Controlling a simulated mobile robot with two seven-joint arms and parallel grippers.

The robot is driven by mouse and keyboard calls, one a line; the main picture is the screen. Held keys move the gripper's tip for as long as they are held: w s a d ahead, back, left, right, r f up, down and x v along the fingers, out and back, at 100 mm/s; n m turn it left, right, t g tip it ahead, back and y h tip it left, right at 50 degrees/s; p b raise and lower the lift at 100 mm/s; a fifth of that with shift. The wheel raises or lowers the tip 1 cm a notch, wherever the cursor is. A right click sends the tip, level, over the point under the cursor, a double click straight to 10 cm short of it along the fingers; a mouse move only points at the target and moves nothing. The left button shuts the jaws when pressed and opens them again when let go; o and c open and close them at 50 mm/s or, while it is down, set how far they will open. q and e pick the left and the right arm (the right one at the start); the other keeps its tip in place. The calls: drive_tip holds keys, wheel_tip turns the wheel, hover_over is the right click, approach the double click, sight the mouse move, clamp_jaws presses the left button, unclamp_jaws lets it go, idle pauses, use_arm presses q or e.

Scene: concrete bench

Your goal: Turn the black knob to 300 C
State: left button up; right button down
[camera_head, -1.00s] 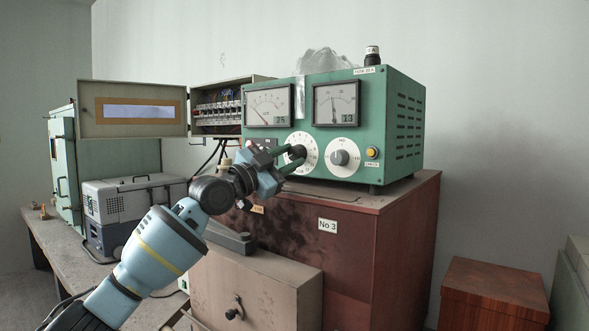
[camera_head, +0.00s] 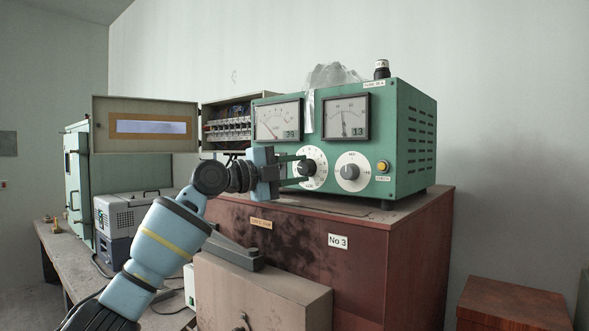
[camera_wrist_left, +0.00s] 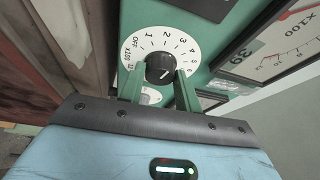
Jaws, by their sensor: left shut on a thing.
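The black knob (camera_head: 306,168) sits at the centre of a white dial (camera_head: 318,156) on the front of the green instrument box (camera_head: 405,150). In the left wrist view the knob (camera_wrist_left: 160,67) lies between the two green fingers of my left gripper (camera_wrist_left: 160,80), which is shut on it. The dial (camera_wrist_left: 150,39) reads OFF, 1, 2, 3, 4 and on, with x100 beside OFF. A small pale mark shows on the knob, but its exact reading is unclear. In the head view my left gripper (camera_head: 299,168) reaches the knob from the left. My right gripper is not in view.
A grey knob (camera_head: 350,171) on another white dial and a yellow button (camera_head: 383,167) are right of the black knob. Two meters (camera_head: 278,120) are above. An open fuse cabinet (camera_head: 228,125) stands left. The box rests on a red-brown cabinet (camera_head: 400,250).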

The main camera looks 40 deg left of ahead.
use_arm(q)
drive_tip(key=shift+m, duration=0.3)
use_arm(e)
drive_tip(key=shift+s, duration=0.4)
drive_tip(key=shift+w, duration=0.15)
use_arm(q)
drive_tip(key=o, duration=0.7)
drive_tip(key=shift+c, duration=0.2)
drive_tip(key=o, duration=0.3)
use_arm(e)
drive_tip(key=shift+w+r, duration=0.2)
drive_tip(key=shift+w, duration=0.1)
